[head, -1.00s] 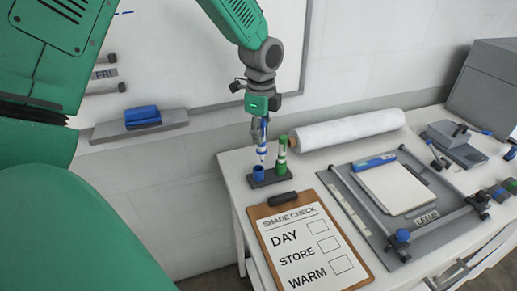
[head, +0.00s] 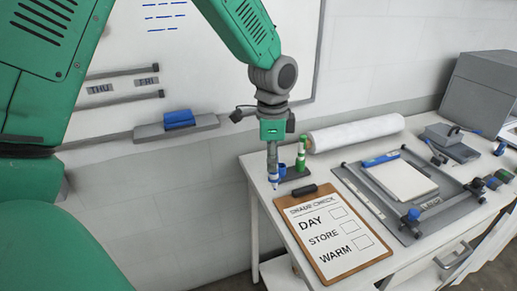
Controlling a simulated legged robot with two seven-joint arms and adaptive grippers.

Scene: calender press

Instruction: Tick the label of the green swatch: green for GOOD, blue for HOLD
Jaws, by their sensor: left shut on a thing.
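My left gripper (head: 272,141) is shut on a blue-and-white marker (head: 273,168), held upright with its tip down. The tip is beside the left end of the dark marker holder (head: 293,184), near the table's left edge; I cannot tell whether it touches the table. A blue cap (head: 282,171) sits in the holder. A green marker (head: 301,154) stands there too. The clipboard (head: 389,252) bears a SHADE CHECK sheet (head: 316,253) with DAY, STORE and WARM beside empty boxes. Small coloured pieces (head: 495,182), one green, lie at the far right. No GOOD or HOLD label is readable.
A white roll (head: 355,133) lies along the wall. A grey framed board (head: 398,231) with a white pad (head: 402,181) and a blue bar fills the table's middle. A grey box (head: 483,93) stands at the back right. A whiteboard (head: 200,75) hangs behind my arm.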

